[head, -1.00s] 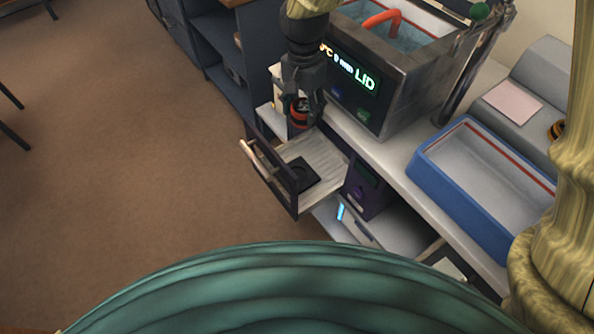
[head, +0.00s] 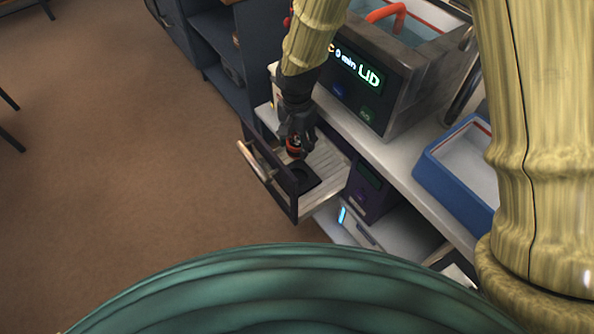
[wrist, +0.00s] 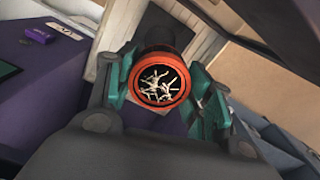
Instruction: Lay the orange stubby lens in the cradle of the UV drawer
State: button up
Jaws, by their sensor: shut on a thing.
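The orange stubby lens (wrist: 160,82) is between the green-padded fingers of my gripper (wrist: 162,95) in the wrist view. It has an orange rim, a dark barrel and a face with pale branching marks. In the head view the lens (head: 294,146) hangs below my gripper (head: 296,135), over the open drawer (head: 335,165). The gripper is shut on it. The black cradle (head: 303,177) lies on the drawer floor near the front panel, just toward the camera from the lens. In the wrist view the lens and fingers hide much of the drawer.
A purple unit (head: 369,190) stands beside the open drawer. A metal bath (head: 385,85) with a lit display sits on the counter above it. A blue tray (head: 455,180) is on the counter to the right. The drawer's front panel and handle (head: 262,160) jut over open floor.

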notch_tip(320, 180, down, 14)
jog(key=shift+f+b, duration=0.1)
jog(key=shift+b, duration=0.45)
jog(key=o, duration=1.2)
jog(key=shift+f, duration=0.1)
notch_tip(320, 180, up, 12)
jog(key=shift+r+p, duration=0.15)
jog(key=shift+p, duration=0.4)
